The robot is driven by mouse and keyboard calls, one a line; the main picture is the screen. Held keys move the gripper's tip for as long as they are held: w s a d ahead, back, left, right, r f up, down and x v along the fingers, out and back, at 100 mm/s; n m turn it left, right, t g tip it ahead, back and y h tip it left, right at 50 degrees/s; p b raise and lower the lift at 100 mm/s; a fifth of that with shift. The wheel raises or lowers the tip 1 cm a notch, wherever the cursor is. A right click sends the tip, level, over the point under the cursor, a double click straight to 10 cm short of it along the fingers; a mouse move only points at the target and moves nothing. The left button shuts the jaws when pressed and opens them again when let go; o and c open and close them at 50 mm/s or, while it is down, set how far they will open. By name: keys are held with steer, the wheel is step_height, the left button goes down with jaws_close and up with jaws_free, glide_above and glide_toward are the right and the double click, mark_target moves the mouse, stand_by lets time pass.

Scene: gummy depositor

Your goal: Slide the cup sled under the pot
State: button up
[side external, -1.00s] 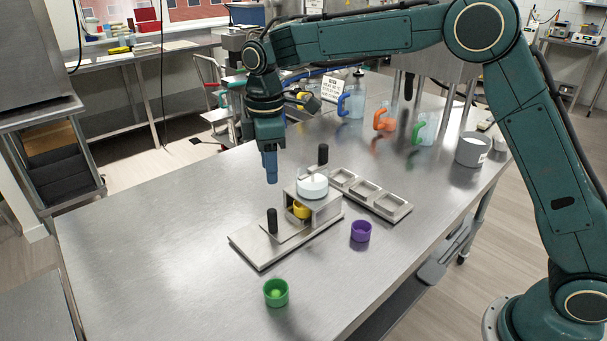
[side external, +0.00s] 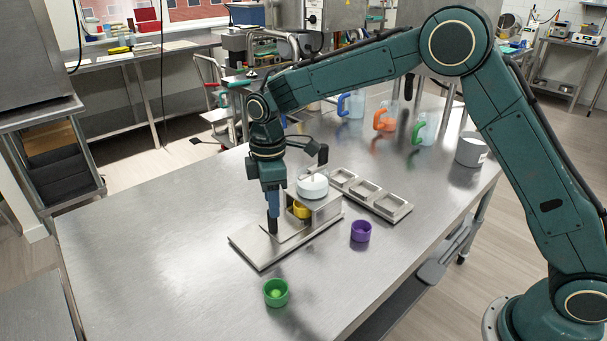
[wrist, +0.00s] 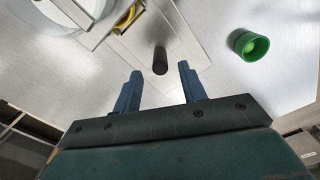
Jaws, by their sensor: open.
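The cup sled (side external: 292,231) is a narrow metal strip on a wider base plate, with an upright black handle (side external: 273,227) at its near end. The handle shows in the wrist view (wrist: 160,61), lined up with the gap between my fingers. A yellow cup (side external: 301,210) sits partly hidden under the metal stand; it shows cut off in the wrist view (wrist: 128,17). The white pot (side external: 312,185) sits on top of the stand. My gripper (side external: 274,213) is open, pointing down at the handle's top; in the wrist view (wrist: 158,82) the fingers are apart with nothing gripped.
A green cup (side external: 276,293) stands in front of the base plate (side external: 262,262), and a purple cup (side external: 361,231) to its right. A metal tray with square wells (side external: 395,207) lies behind.

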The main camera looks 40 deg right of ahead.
mark_target(274, 231)
steer(key=shift+f, duration=2.7)
steer(key=shift+c, duration=0.4)
jaws_close()
